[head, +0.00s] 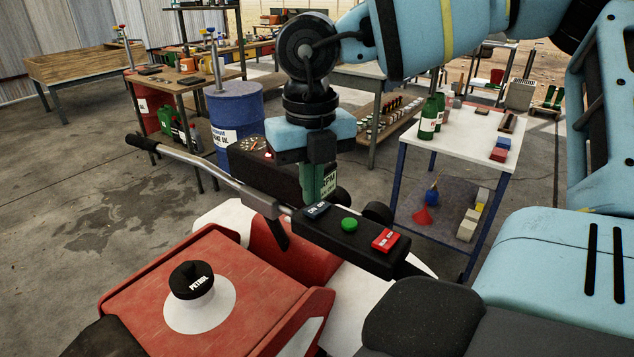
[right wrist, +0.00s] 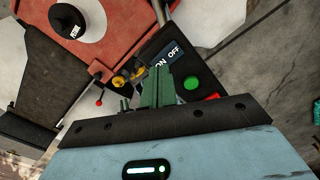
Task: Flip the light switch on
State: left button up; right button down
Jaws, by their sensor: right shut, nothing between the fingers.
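The light switch is a dark blue rocker marked ON and OFF (head: 317,210) on the black control box (head: 340,237) of the red vehicle's handlebar. In the right wrist view the rocker (right wrist: 173,53) lies just beyond my fingertips, its ON end closest to them. Which side is pressed I cannot tell. My right gripper (head: 316,196) is shut and empty, with green fingers pointing down over the box close to the rocker. It also shows in the right wrist view (right wrist: 163,80). Whether the fingers touch the rocker is unclear. My left gripper is not in view.
A green button (head: 349,225) and a red switch (head: 385,240) sit beside the rocker. The handlebar (head: 205,168) runs to the left. A black petrol cap (head: 191,280) tops the red tank (head: 150,300). A white table (head: 465,137) with bottles stands behind.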

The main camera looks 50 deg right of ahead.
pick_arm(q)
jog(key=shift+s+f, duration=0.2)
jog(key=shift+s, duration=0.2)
pick_arm(e)
jog(key=shift+f, duration=0.25)
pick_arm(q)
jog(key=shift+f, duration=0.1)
pick_arm(e)
jog(key=shift+f, duration=0.1)
pick_arm(q)
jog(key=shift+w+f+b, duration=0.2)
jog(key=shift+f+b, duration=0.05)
jog(key=shift+b, duration=0.2)
pick_arm(e)
jog(key=shift+f, duration=0.4)
